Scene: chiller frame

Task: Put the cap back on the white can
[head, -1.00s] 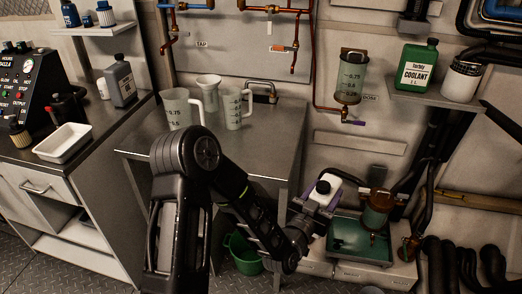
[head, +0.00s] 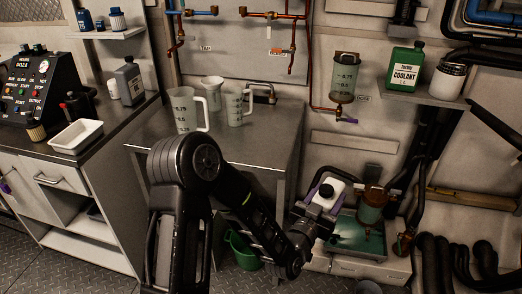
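A small white can (head: 330,185) with a round black spot on its top is in my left gripper (head: 322,198). The purple-edged fingers lie along its sides, and they look shut on it. The can is roughly upright, in front of the green tray at the lower right. I cannot tell whether the black spot is a cap or an open mouth. I make out no separate loose cap. My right gripper is not in view.
The metal table (head: 265,140) holds measuring jugs (head: 186,110) and a funnel. The left counter has a white tray (head: 76,136) and a grey bottle (head: 130,82). A shelf holds a green coolant bottle (head: 405,68) and a white jar (head: 449,78). The green tray (head: 370,243) holds a filter.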

